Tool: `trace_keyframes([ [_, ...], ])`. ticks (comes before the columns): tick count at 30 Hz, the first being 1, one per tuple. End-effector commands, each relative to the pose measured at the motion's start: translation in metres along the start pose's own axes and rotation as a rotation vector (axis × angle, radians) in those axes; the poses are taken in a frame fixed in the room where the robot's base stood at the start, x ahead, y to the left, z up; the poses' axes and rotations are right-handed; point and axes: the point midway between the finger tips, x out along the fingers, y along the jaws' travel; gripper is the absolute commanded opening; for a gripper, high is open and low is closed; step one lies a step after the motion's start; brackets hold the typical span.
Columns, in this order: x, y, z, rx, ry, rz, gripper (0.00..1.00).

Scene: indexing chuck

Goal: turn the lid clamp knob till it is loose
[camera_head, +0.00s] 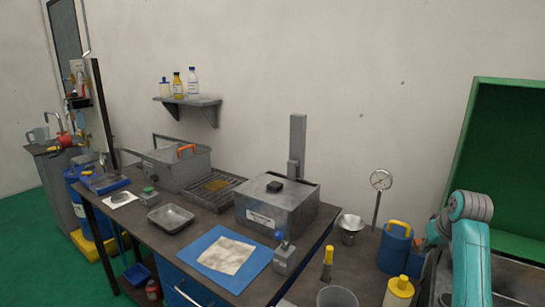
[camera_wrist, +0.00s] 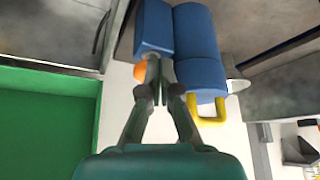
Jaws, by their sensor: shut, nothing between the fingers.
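A grey box (camera_head: 276,208) with a white label stands on the dark bench in the head view. A small black block-like knob (camera_head: 275,186) sits on its lid; I cannot tell whether it is the lid clamp knob or how tight it is. In the wrist view my gripper (camera_wrist: 160,70) has its fingertips together, with nothing held. An orange round piece (camera_wrist: 140,70) shows partly behind the fingers. My gripper is not seen in the head view.
A grey case (camera_head: 177,165) with an orange handle and a slatted rack (camera_head: 216,191) stand left of the box. A blue mat (camera_head: 218,262) with a cloth and a blue-knobbed block (camera_head: 285,257) are in front. A dial gauge (camera_head: 381,181) and a blue can (camera_head: 394,250) stand near my arm.

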Motion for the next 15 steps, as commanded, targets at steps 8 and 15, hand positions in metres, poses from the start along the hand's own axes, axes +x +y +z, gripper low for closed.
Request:
trace_keyframes([
  [8, 0.0099, 0.0000, 0.0056, 0.000, 0.000, 0.000, 0.00],
  [15, 0.0099, 0.0000, 0.0055, 0.000, 0.000, 0.000, 0.00],
])
